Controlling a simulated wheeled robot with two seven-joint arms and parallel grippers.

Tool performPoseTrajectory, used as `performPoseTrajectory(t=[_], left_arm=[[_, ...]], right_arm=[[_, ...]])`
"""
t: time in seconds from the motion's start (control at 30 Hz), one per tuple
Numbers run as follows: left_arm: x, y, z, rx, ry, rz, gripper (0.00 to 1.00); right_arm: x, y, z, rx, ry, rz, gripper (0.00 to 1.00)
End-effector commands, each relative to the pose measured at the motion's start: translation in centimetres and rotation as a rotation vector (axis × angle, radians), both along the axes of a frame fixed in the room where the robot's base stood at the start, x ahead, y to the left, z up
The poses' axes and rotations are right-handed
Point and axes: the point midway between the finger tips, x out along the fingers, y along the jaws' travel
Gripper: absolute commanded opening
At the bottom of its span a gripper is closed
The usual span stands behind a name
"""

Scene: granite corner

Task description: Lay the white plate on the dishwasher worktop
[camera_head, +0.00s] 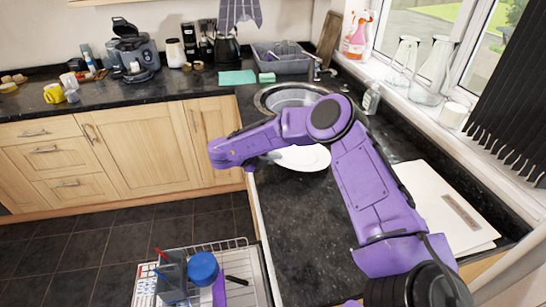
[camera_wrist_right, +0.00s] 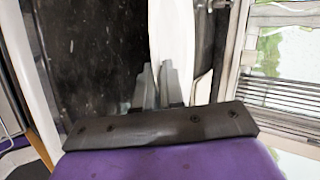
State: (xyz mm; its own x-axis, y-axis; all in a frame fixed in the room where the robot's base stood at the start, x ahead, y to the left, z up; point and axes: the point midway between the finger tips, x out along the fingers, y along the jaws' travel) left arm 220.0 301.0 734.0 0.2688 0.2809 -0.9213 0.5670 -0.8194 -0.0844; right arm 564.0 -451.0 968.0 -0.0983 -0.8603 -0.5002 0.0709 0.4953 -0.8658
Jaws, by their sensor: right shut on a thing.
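The white plate (camera_head: 304,158) is over the dark granite worktop (camera_head: 300,235), in front of the sink, partly hidden by my right arm. My right gripper (camera_head: 270,156) is shut on its left edge. In the right wrist view the plate (camera_wrist_right: 172,40) shows nearly edge-on between the fingertips (camera_wrist_right: 158,82), with the dark worktop (camera_wrist_right: 95,55) to its left. I cannot tell whether the plate touches the worktop. My left gripper is not in view.
A dish rack (camera_head: 245,262) with a blue item (camera_head: 203,268) is pulled out at the lower left. A white board (camera_head: 450,205) lies on the right. The sink (camera_head: 293,97) is behind the plate. The worktop nearer me is clear.

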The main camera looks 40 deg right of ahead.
Motion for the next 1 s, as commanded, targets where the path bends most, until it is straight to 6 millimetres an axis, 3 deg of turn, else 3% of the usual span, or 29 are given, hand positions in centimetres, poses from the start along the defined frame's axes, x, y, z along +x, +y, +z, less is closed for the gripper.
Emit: performPoseTrajectory(t=[0.27, 0.4, 0.6, 0.67, 1.0], left_arm=[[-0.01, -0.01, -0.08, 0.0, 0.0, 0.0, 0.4], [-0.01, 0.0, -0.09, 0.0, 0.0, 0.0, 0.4], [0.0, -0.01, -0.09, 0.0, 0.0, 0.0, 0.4], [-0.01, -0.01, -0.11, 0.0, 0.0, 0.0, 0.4], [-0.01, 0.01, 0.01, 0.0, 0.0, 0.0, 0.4]], right_arm=[[0.04, -0.01, -0.06, -0.001, -0.001, 0.0, 0.0], [0.03, 0.0, -0.07, 0.0, -0.001, -0.001, 0.38], [0.02, 0.0, -0.09, 0.0, -0.001, -0.001, 0.38], [-0.03, 0.01, -0.18, 0.001, 0.001, 0.0, 0.55], [0.03, 0.2, 0.03, 0.001, 0.0, 0.0, 0.56]])
